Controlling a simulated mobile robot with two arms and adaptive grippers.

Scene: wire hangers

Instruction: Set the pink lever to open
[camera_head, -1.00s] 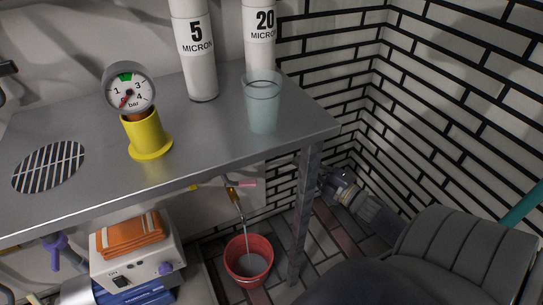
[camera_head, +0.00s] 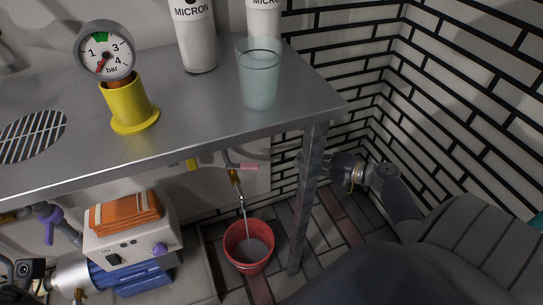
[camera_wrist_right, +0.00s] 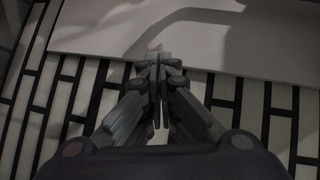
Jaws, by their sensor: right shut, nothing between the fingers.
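The pink lever (camera_head: 243,166) is under the table edge, above the red bucket. It sticks out sideways to the right from a small tap with a thin stream running down below it. My right gripper (camera_head: 332,165) is to the right of the lever, behind and beside the table leg, apart from the lever. Its fingers are partly hidden by the leg in the head view. In the right wrist view the fingers (camera_wrist_right: 157,62) are closed together and empty, in front of a pale wall. The lever does not show in that view.
The metal table leg (camera_head: 309,195) stands between the lever and my right gripper. The red bucket (camera_head: 249,262) holds water on the floor. A gauge (camera_head: 106,50), a yellow stand (camera_head: 130,108) and a glass (camera_head: 259,80) are on the table (camera_head: 190,120). A brick wall is on the right.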

